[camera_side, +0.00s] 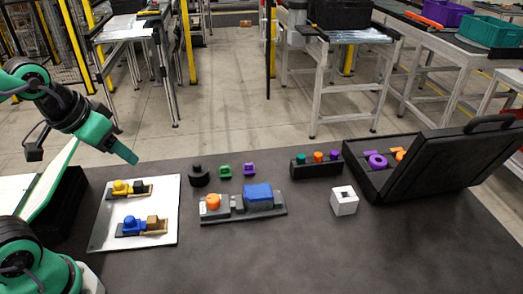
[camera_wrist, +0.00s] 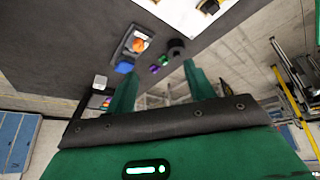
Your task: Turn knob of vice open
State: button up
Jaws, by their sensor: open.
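The vice (camera_side: 228,213) is a dark grey base on the table, right of the white plate. An orange knob (camera_side: 212,202) sits at its left end. A blue block (camera_side: 258,196) sits at its right end, beside a grey jaw. In the wrist view the orange knob (camera_wrist: 138,45) and blue block (camera_wrist: 124,67) show small, beyond the fingers. My gripper (camera_side: 124,152) is raised at the left, above the white plate and well apart from the knob. In the wrist view my gripper (camera_wrist: 160,82) shows two green fingers spread apart with nothing between them.
The white plate (camera_side: 108,218) carries yellow and blue fixtures. Behind the vice stand a black round part (camera_side: 199,176), green (camera_side: 225,171) and purple (camera_side: 249,170) parts, and a black holder (camera_side: 298,170). A white cube (camera_side: 344,201) and open black case (camera_side: 440,160) are right. The front table is clear.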

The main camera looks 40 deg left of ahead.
jog(key=w+d+f+n+g, duration=0.35)
jog(key=w+n, duration=0.25)
jog(key=w, duration=0.3)
jog(key=n+g, duration=0.2)
jog(key=n, duration=0.3)
send_over(213, 198)
jog(key=shift+t, duration=0.25)
jog(key=f, duration=0.9)
jog(key=shift+s+a+f, duration=0.1)
jog(key=shift+s+a, duration=0.05)
jog(key=shift+s, duration=0.05)
jog(key=shift+w+d+f, duration=0.15)
jog(key=shift+d+f, duration=0.05)
jog(key=shift+f, duration=0.2)
jog(key=shift+f, duration=0.1)
jog(key=shift+f, duration=3.8)
jog(key=c, duration=1)
